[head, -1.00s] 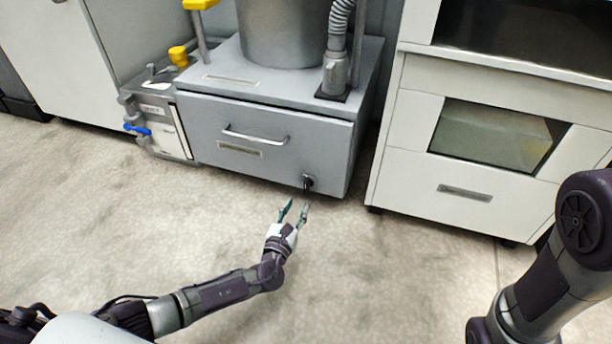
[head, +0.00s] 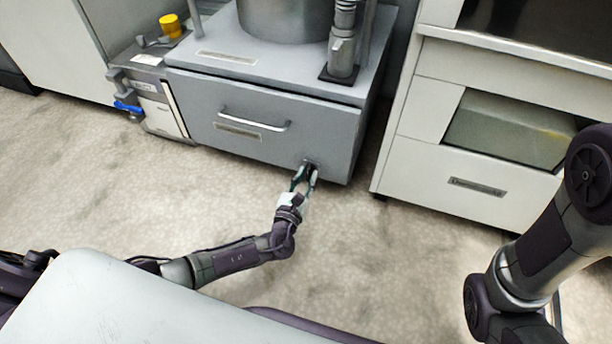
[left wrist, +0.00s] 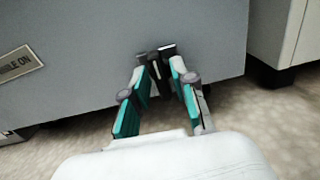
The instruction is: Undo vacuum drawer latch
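The grey vacuum drawer (head: 262,133) is closed, with a silver bar handle (head: 255,120). Its small dark latch (head: 309,163) sits at the lower right of the drawer front. My left gripper (head: 304,178) is right at this latch, its two fingers apart. In the left wrist view the fingertips of my left gripper (left wrist: 160,68) stand on either side of the dark latch (left wrist: 156,62), partly hiding it. I cannot tell whether either finger touches it. My right gripper is out of view.
A white cabinet (head: 420,150) with a window stands close on the right. A small unit with a blue lever (head: 128,107) stands left of the drawer. A metal cylinder (head: 285,30) and a hose fitting (head: 342,55) are on top. The floor (head: 130,195) in front is clear.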

